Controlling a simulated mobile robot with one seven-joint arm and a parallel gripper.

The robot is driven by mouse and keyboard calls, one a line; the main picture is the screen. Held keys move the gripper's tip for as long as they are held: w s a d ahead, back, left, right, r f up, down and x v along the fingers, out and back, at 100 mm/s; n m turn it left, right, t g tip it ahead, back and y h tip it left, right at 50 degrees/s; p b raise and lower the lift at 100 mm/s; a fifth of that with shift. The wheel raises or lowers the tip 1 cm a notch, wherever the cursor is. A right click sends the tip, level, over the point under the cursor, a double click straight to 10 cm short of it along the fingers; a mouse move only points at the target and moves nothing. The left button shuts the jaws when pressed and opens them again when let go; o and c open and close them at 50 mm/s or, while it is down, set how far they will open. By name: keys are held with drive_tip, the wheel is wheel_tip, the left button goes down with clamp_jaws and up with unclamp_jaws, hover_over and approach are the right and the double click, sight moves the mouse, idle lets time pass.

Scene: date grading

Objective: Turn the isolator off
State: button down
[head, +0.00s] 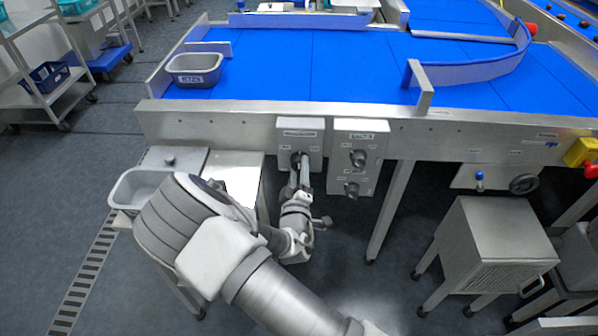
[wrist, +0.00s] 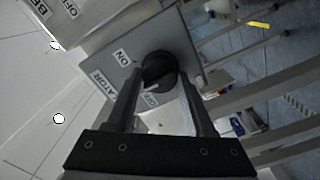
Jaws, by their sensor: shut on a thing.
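The isolator is a grey metal box (head: 312,134) on the front of the conveyor frame, with a round black knob on its face. In the wrist view the knob (wrist: 158,68) stands out from a grey plate (wrist: 115,68) with an ON label at its upper left, an OFF label below it and part of a word ending "ATOR". My gripper (wrist: 162,82) is shut on the knob, one finger on each side. It also shows in the head view (head: 298,166), reaching up to the box. The fingers hide part of the knob, and I cannot tell for certain which label it points to.
A second box (head: 345,175) with two black knobs sits just right of the isolator. A grey tub (head: 194,70) stands on the blue belt (head: 300,70). Steel legs (head: 390,212) and a steel cabinet (head: 495,245) stand to the right. A yellow box with a red button (head: 584,152) is far right.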

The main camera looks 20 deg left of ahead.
drive_tip(key=n, duration=0.4)
drive_tip(key=shift+f+b, duration=0.1)
drive_tip(key=shift+b, duration=0.2)
drive_tip(key=shift+n, duration=2.3)
drive_tip(key=shift+d, duration=0.1)
drive_tip(key=shift+c, duration=1.3)
unclamp_jaws()
drive_tip(key=p+v, duration=0.1)
drive_tip(key=v, duration=1.6)
drive_tip(key=shift+s+p, duration=0.25)
drive_tip(key=shift+p, duration=0.1)
